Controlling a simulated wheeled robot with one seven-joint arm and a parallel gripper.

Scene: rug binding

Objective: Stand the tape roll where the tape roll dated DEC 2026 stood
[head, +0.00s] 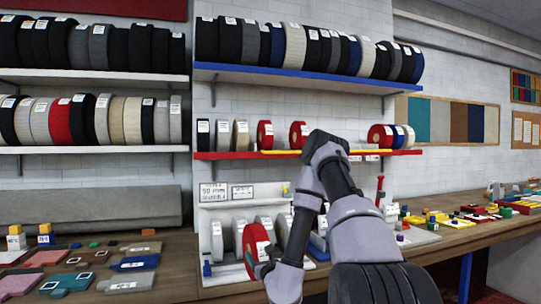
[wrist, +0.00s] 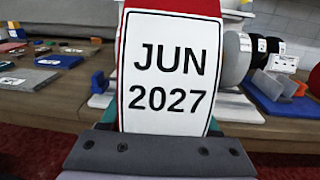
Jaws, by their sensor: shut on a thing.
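A red tape roll (head: 255,243) is held upright in my gripper (head: 266,267), low in front of the white rack. In the wrist view its white label (wrist: 168,75) reads JUN 2027 and hides most of the roll. My gripper (wrist: 160,140) is shut on this roll. Two red rolls (head: 265,135) (head: 299,135) stand on the red-edged shelf (head: 225,155), and another red roll (head: 380,135) stands farther right. Their labels are too small to read, so I cannot tell where a DEC 2026 roll stood. My arm hides part of the shelf between them.
White and grey rolls (head: 216,240) stand in the white rack (head: 232,273) on the bench. A blue-edged shelf (head: 300,78) full of rolls hangs above the red-edged one. Fabric samples (head: 135,263) lie at left; coloured blocks (head: 437,215) lie at right.

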